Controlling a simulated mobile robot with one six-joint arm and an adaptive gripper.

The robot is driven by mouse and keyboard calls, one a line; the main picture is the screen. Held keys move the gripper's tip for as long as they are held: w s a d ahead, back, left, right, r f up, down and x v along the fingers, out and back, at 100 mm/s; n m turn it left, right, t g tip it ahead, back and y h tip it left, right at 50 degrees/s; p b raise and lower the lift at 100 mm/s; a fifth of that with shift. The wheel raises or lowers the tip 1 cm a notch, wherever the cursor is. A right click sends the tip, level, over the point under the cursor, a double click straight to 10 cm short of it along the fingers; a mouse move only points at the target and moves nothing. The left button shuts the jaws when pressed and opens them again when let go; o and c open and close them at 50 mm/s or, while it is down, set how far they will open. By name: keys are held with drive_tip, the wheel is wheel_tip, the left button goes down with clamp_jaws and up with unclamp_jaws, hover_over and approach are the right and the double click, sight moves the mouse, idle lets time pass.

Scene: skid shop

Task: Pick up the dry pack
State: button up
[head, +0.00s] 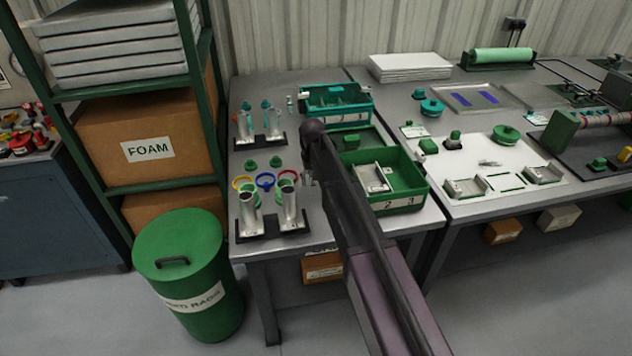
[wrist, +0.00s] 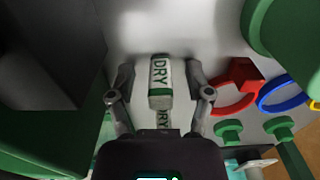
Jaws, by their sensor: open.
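The dry pack (wrist: 160,82) is a small white block with green bands and the word DRY, in the middle of the wrist view. My gripper (wrist: 162,97) is open, with one finger on each side of the pack and a gap showing on both sides. A second DRY marking shows just below it; I cannot tell whether it belongs to the same pack. In the head view my arm hides the pack, and the fingertips are hard to make out beside the green bin.
A green bin (head: 412,203) stands right of my arm, with a teal bin (head: 370,97) behind it. Left are metal cylinders (head: 290,208) and coloured rings, including a blue ring (head: 265,180). In the wrist view a red ring (wrist: 232,106) and green knobs (wrist: 228,131) lie close to the right finger.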

idle(0.4)
clamp_jaws()
drive_tip(key=shift+r, duration=0.1)
wheel_tip(320, 180, up, 10)
drive_tip(key=p, duration=1)
idle(0.3)
idle(0.6)
wheel_tip(320, 180, up, 24)
drive_tip(key=p, duration=2.4)
drive_tip(key=shift+s, duration=0.15)
